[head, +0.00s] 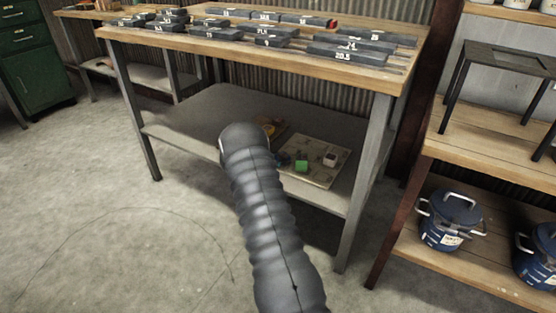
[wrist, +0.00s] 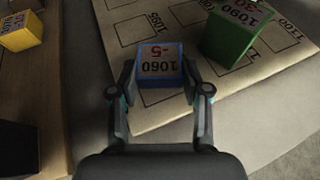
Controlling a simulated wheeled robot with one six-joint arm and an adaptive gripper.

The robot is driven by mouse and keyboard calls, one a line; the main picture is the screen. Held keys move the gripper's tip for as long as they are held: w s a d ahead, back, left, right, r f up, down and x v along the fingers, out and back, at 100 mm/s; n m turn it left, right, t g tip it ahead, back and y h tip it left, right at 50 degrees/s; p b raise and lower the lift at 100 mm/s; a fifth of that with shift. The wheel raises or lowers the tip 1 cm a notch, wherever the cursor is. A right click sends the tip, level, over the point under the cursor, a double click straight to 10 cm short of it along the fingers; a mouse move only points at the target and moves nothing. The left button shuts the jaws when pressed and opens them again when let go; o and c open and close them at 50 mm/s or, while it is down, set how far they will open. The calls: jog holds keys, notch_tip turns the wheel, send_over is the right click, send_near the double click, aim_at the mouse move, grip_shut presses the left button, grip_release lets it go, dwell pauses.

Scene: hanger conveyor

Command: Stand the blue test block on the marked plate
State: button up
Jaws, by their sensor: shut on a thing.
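My gripper (wrist: 160,78) is shut on the blue block (wrist: 160,66), one finger on each side. The block's top face is labelled 1060 and -5. In the wrist view it is over the pale marked plate (wrist: 225,78), near one edge; whether it touches the plate I cannot tell. A green block (wrist: 232,32) labelled 1090 is on the plate to the right, apart from my gripper. My arm partly hides the gripper there.
A yellow block (wrist: 20,30) sits on wood left of the plate. A dark object (wrist: 18,148) is at the lower left of the wrist view. The bench top (head: 130,37) with dark labelled blocks overhangs the shelf, and a bench leg (head: 365,165) stands right of the plate.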

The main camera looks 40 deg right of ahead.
jog(key=shift+f, duration=0.15)
jog(key=o, duration=1.2)
jog(key=shift+c, duration=0.2)
jog(key=shift+r, duration=0.2)
